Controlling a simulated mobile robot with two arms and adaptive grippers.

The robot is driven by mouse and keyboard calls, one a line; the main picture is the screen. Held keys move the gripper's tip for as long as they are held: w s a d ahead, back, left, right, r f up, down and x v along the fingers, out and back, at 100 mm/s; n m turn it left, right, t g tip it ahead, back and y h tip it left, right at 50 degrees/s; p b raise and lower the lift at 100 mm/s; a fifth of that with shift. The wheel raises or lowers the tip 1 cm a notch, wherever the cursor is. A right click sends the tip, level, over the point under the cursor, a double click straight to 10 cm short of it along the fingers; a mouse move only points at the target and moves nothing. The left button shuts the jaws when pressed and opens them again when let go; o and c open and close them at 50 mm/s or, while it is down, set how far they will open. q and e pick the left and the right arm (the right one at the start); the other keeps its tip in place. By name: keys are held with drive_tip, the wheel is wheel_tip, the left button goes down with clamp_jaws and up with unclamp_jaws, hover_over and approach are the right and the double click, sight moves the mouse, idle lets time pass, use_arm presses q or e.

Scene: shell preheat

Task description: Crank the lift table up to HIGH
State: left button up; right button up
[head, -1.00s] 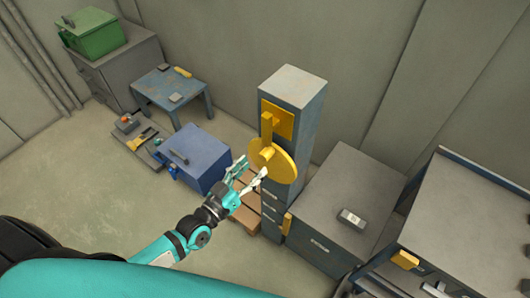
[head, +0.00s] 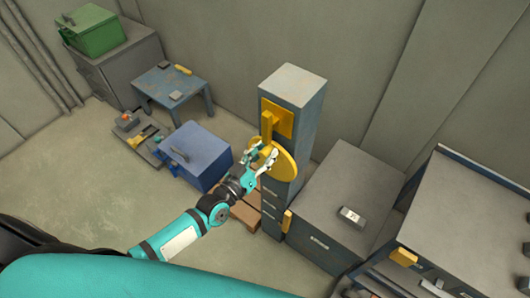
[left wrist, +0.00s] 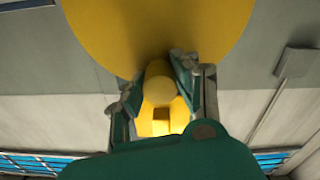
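A yellow crank wheel (head: 287,165) is mounted on the front of a tall blue-grey column (head: 296,88), under a yellow plate (head: 278,117). My left gripper (head: 264,157) is at the wheel's near face. In the left wrist view the yellow disc (left wrist: 160,25) fills the top, and its yellow handle (left wrist: 160,88) points toward the camera. The fingers of my left gripper (left wrist: 158,84) lie on both sides of this handle and look closed onto it. I cannot tell which piece is the lift table, and no HIGH mark is readable. My right gripper is out of view.
A grey cabinet (head: 345,195) with a small block (head: 351,216) on it stands right of the column. A blue box (head: 200,155) and a wooden pallet (head: 246,212) are to its left. A small blue table (head: 165,85) stands further back.

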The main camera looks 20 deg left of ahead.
use_arm(q)
clamp_jaws()
drive_tip(key=shift+d+m, duration=0.2)
drive_tip(key=shift+m, duration=0.2)
